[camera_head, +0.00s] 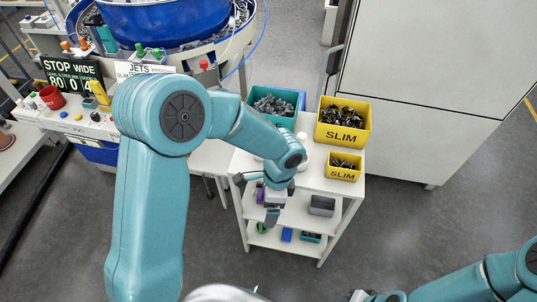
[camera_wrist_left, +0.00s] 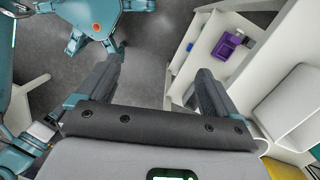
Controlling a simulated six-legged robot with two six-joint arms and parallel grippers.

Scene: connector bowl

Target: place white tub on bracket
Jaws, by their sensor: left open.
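A white rounded object (camera_head: 302,148), probably the white tub, stands on the top of the white cart behind my left wrist, which hides part of it. I cannot make out the bracket in either view. My left gripper (camera_head: 258,195) is over the cart's front left edge, in front of the white object and apart from it. In the left wrist view its two dark fingers (camera_wrist_left: 152,88) are wide apart with nothing between them. My right gripper (camera_head: 365,296) shows only in part at the bottom edge, and its jaws are not clear.
The cart top (camera_head: 322,187) also holds a teal bin (camera_head: 284,121) and two yellow SLIM bins, one large (camera_head: 343,137) and one small (camera_head: 343,174). Lower shelves hold a grey bin (camera_head: 321,206) and small items. A grey cabinet (camera_head: 420,120) stands right; a blue bowl machine (camera_head: 165,22) stands left.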

